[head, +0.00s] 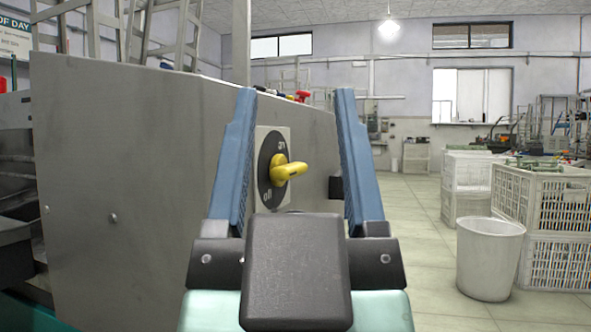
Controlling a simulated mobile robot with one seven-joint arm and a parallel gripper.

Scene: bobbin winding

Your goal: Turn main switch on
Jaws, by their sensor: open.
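The main switch is a yellow knob (289,171) on a round black dial (265,160) with a pale square plate, fixed to the grey machine panel. The dial is marked "on" near its top and "off" near its bottom. The knob's handle points sideways to the right in the picture, out from the panel. My gripper (295,95) is open, with one blue finger on each side of the switch in the picture. The knob shows between the fingers, with no contact visible. The left finger covers part of the panel beside the plate. The distance to the knob is hard to tell.
The metal machine panel (150,150) fills the left side. A dark box (335,188) juts from it just right of the switch. A white bin (489,258) and white crates (545,200) stand at the right. The tiled floor (425,225) between is clear.

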